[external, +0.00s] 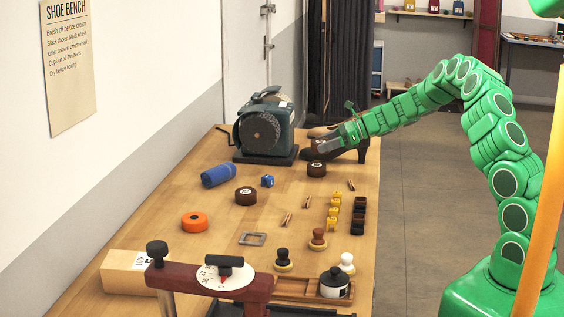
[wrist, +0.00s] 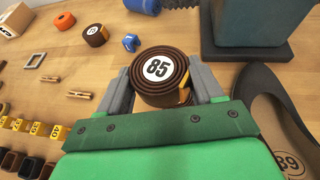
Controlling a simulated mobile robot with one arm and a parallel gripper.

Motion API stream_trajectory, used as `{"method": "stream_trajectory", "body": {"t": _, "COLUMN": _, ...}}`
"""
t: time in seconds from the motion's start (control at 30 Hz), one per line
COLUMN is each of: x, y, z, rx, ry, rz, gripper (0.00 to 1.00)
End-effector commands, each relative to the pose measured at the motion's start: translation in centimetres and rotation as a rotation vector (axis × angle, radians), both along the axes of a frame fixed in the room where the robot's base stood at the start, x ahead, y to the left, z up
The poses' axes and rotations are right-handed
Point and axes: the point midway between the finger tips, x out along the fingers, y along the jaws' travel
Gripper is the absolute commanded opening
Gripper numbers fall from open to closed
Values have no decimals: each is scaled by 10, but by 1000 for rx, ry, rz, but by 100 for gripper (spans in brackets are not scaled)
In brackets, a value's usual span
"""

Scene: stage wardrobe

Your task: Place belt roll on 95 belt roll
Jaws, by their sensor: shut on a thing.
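My gripper (external: 322,146) is shut on a brown belt roll, which shows in the wrist view with a white 85 label (wrist: 158,70). It is held between the two grey fingers (wrist: 160,82), above the bench. In the external view a brown belt roll (external: 317,169) lies on the bench just below my gripper; its number is too small to read. What lies directly under the held roll is hidden in the wrist view.
A dark shoe (external: 350,152) stands right beside my gripper, and the grinder (external: 264,130) is behind it. Yellow and dark blocks line the right edge.

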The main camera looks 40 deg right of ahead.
Motion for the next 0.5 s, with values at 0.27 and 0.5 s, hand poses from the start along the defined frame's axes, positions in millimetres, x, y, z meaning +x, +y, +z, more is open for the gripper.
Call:
{"method": "stream_trajectory", "body": {"t": 0.27, "x": 14, "y": -1, "z": -14, "rx": -2, "ry": -3, "rz": -3, "gripper": 33}}
{"method": "stream_trajectory", "body": {"t": 0.5, "x": 19, "y": -1, "z": -22, "rx": -2, "ry": -1, "rz": -1, "gripper": 33}}
